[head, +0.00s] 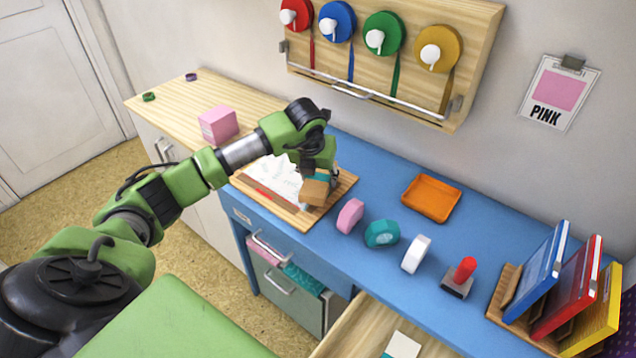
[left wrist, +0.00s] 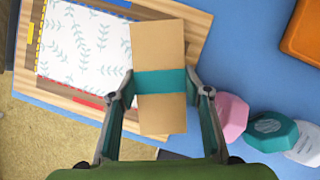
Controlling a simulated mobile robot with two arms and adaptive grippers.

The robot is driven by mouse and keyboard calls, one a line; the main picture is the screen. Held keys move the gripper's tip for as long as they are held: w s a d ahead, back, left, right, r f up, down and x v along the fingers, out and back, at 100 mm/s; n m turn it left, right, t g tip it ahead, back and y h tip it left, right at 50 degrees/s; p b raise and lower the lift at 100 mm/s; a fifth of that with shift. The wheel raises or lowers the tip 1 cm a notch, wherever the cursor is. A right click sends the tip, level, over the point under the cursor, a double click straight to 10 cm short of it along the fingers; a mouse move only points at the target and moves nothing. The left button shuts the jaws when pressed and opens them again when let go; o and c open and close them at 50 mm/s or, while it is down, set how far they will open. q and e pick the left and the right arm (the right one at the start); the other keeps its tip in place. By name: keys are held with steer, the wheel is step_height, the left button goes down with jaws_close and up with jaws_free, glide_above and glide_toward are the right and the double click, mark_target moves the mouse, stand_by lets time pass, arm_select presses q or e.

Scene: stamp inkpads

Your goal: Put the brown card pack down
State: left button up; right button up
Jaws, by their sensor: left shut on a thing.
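The brown card pack (left wrist: 160,54) has a teal band around its middle. My left gripper (left wrist: 161,92) is shut on it across the band. In the head view the pack (head: 314,192) is at the right end of a wooden board (head: 330,190), under my left gripper (head: 322,170). In the left wrist view the pack covers the right edge of a leaf-patterned sheet (left wrist: 85,45) and part of the board. Whether the pack touches the board or hangs just above it, I cannot tell. My right gripper is not in view.
Pink (head: 350,215), teal (head: 382,233) and white (head: 416,254) rolls stand right of the board. A pink box (head: 219,125) is at left. A drawer (head: 350,330) is open in front.

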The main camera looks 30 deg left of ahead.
mark_target(318, 184)
arm_select(q)
step_height(318, 184, down, 3)
steer(key=shift+w+a+f+p, duration=0.1)
steer(key=shift+a+p, duration=0.05)
steer(key=shift+p, duration=0.45)
steer(key=shift+f, duration=0.1)
steer(key=shift+f, duration=0.1)
steer(key=o, duration=1.2)
steer(key=shift+o, duration=0.2)
steer(key=shift+r, duration=0.45)
steer(key=b+v, duration=0.2)
steer(key=v, duration=0.9)
steer(key=shift+r, duration=0.15)
